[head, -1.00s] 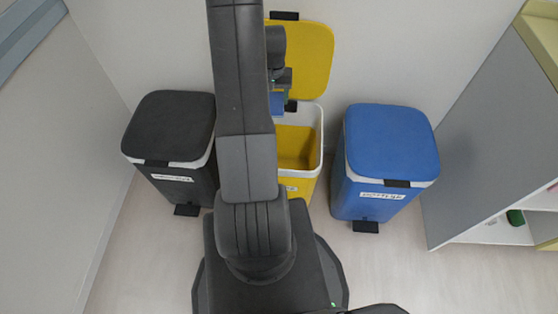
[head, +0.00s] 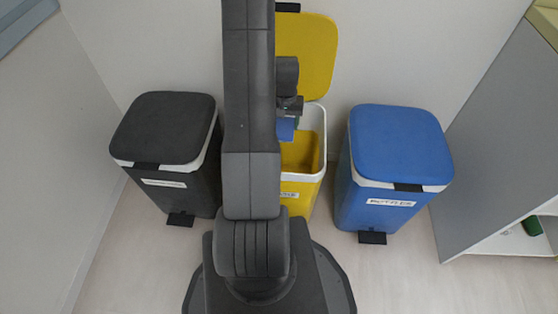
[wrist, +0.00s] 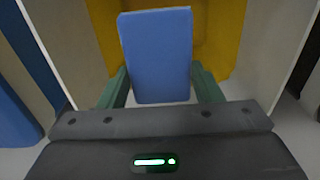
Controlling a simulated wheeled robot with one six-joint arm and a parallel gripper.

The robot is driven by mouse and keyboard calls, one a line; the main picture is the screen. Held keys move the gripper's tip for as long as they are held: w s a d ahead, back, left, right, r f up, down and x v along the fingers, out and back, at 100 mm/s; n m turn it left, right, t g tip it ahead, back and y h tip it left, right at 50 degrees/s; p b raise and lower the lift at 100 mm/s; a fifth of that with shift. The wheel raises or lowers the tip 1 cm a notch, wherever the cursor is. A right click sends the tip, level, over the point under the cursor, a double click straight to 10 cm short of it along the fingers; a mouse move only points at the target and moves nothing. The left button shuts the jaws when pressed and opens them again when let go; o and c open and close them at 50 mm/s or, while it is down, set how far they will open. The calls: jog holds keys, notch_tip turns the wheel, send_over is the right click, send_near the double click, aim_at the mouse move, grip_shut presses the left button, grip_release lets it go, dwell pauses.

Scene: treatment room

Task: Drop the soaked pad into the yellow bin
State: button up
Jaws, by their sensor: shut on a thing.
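The yellow bin (head: 302,192) stands between two other bins in the head view, with its yellow lid (head: 312,60) raised and its white rim showing. My arm hides its left part. My gripper (wrist: 160,84) is shut on the soaked pad (wrist: 157,50), a flat blue rectangle held between green fingers in the wrist view. The pad also shows in the head view (head: 285,131), at the back left part of the bin's opening. The yellow behind the pad in the wrist view belongs to the bin. I cannot tell how high the pad is above the rim.
A black bin (head: 165,130) with its lid shut stands to the left. A blue bin (head: 400,145) with its lid shut stands to the right. A grey cabinet (head: 500,140) is at the far right. Walls close off the back and left. Bare floor (head: 420,285) shows in front.

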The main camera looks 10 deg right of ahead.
jog(key=shift+f, duration=0.75)
jog(key=o, duration=1.1)
jog(key=shift+r, duration=0.1)
notch_tip(320, 180, up, 14)
jog(key=p, duration=0.3)
jog(key=shift+f, duration=0.2)
